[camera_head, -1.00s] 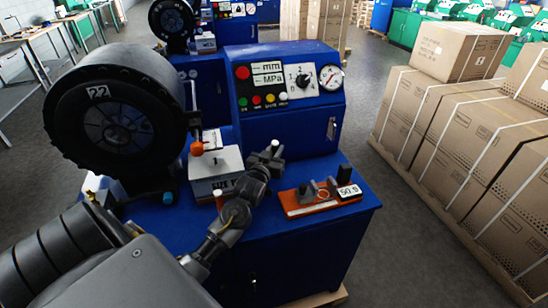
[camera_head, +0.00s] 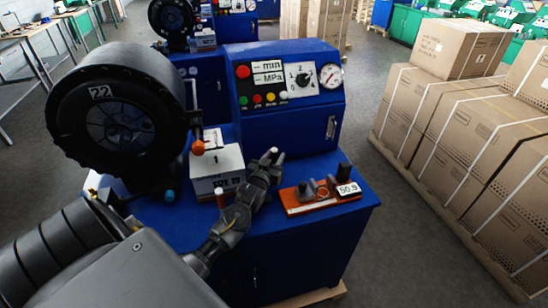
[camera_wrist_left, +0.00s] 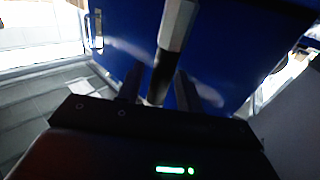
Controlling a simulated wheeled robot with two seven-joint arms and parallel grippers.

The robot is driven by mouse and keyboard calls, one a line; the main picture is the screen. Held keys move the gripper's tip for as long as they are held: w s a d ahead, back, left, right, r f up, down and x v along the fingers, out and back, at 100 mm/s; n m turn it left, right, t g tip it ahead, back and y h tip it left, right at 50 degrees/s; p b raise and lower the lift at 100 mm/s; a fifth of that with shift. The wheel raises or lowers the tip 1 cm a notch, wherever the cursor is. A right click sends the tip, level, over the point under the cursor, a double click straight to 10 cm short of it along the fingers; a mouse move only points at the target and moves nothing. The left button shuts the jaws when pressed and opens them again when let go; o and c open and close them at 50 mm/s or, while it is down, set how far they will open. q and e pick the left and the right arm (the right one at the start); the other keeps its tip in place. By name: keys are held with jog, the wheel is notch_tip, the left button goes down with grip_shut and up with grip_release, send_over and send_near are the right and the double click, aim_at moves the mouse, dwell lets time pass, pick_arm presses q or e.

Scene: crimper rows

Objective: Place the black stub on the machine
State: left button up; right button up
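My left gripper (camera_head: 264,168) is above the blue bench top, between the white box and the orange tray. In the left wrist view a black stub (camera_wrist_left: 159,78) with a silver faceted end (camera_wrist_left: 176,25) sits between my left gripper's two dark fingers (camera_wrist_left: 159,88). The gripper looks shut on it, and the silver end points away from the camera. In the head view only a small pale tip shows. The machine has a large black round crimper head marked 22 (camera_head: 118,115) and a blue control cabinet (camera_head: 285,125). My right gripper is not in view.
An orange tray (camera_head: 300,208) with dark upright pieces and a label reading 50.9 lies right of my gripper. A white box marked 1 (camera_head: 217,175) and an orange knob (camera_head: 198,147) stand left. Strapped cartons (camera_head: 450,120) stand across the aisle at right.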

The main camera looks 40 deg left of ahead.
pick_arm(q)
jog(key=shift+o, duration=0.2)
jog(key=shift+r, duration=0.2)
jog(key=shift+s+d+f, duration=0.1)
jog(key=shift+s+f, duration=0.05)
jog(key=shift+s, duration=0.15)
jog(key=b+v, duration=0.2)
jog(key=v, duration=0.9)
jog(key=shift+s, duration=0.2)
jog(key=shift+r, duration=0.25)
